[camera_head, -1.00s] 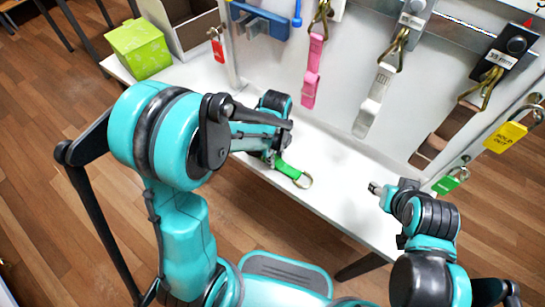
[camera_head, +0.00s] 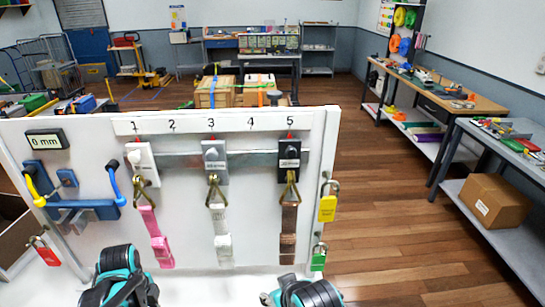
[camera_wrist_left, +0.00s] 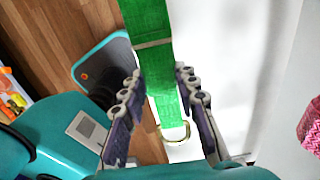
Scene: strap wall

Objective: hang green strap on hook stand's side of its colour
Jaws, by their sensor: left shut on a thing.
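In the left wrist view, the green strap (camera_wrist_left: 155,50) runs between the fingers of my left gripper (camera_wrist_left: 160,75), which is shut on it. A metal ring (camera_wrist_left: 177,134) is at the strap's near end. The strap is hidden in the head view, where only the top of my left arm shows at the bottom. A blue fixture (camera_head: 85,206) on the white panel at left has a yellow-tipped hook (camera_head: 36,192) and a blue hook (camera_head: 114,187); I see no green side on it. My right gripper (camera_head: 266,298) is barely in view at the bottom edge, its jaws unclear.
The white panel (camera_head: 100,150) carries a pink strap (camera_head: 154,235), a white strap (camera_head: 222,235) and a brown strap (camera_head: 288,230) under numbers 1, 3 and 5. Red (camera_head: 45,252), yellow (camera_head: 327,207) and green (camera_head: 318,260) padlocks hang at its edges. Workbenches stand beyond.

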